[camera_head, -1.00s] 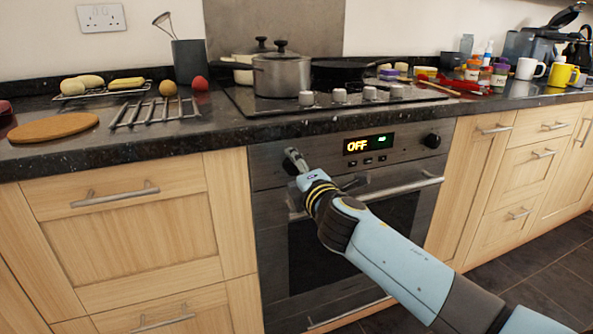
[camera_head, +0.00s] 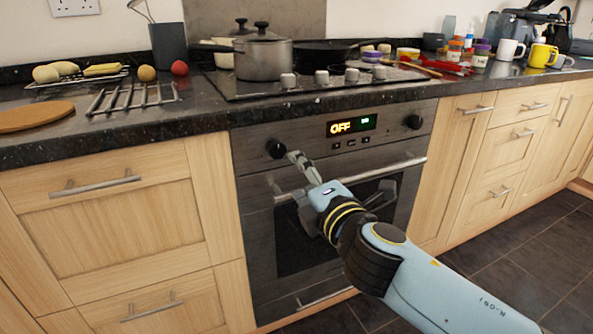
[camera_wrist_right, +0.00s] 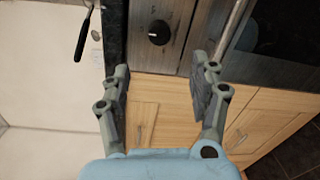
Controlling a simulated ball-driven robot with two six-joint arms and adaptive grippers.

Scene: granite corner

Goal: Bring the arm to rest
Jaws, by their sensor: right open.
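My right gripper (camera_head: 297,160) is in front of the oven's control panel, below and to the right of the left knob (camera_head: 276,148). Its arm comes in from the lower right. In the right wrist view, the two fingers of my right gripper (camera_wrist_right: 158,88) are spread wide with nothing between them. The black knob (camera_wrist_right: 159,32) shows beyond the fingertips, apart from them. The oven (camera_head: 300,190) has its door shut, and its display (camera_head: 352,125) reads OFF. My left gripper is in neither view.
The granite worktop (camera_head: 110,140) runs above the oven. On it are a wire rack (camera_head: 132,98), a pot (camera_head: 262,58) on the hob and several jars and mugs at the right. The oven door handle (camera_head: 395,169) and drawer handles stick out. The floor (camera_head: 520,250) at the right is clear.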

